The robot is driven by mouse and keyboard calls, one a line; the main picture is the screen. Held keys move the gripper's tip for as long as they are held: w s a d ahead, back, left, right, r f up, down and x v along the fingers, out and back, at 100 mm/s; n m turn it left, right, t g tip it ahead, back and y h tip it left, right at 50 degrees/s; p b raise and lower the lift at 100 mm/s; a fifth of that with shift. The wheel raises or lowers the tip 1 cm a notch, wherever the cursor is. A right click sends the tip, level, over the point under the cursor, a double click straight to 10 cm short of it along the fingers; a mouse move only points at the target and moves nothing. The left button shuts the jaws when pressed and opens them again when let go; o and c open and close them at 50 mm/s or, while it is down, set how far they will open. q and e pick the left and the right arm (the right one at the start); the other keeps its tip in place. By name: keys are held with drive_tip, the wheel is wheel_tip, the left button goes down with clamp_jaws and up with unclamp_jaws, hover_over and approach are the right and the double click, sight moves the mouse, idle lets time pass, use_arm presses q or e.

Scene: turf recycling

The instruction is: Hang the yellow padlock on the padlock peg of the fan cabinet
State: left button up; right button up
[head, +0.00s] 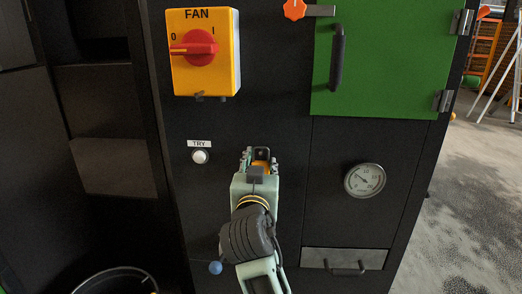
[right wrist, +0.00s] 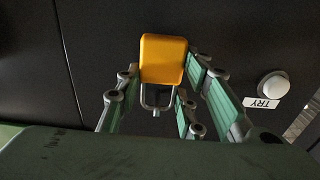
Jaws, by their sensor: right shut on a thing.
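The yellow padlock (right wrist: 162,59) is between the fingers of my right gripper (right wrist: 160,85). In the right wrist view its body is at the top and its grey shackle points down the picture, towards the palm. In the head view the padlock (head: 261,166) is a small orange patch, mostly hidden by my right gripper (head: 261,158). The gripper is in front of the black fan cabinet (head: 270,70), right of the TRY button and below the yellow FAN switch box (head: 205,75). A small dark fitting (head: 200,97) under the box may be the padlock peg; I cannot tell. My left gripper is not visible.
The red switch handle (head: 194,49) points to 0. The white TRY button (head: 200,157) also shows in the right wrist view (right wrist: 274,85). A green door (head: 385,60), a round gauge (head: 365,180) and a drawer (head: 344,259) are on the right. A dark bucket (head: 115,272) is lower left.

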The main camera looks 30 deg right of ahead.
sight(262, 123)
drive_tip(key=shift+f, duration=0.15)
idle(0.5)
drive_tip(key=o, duration=1.3)
wheel_tip(262, 123, up, 10)
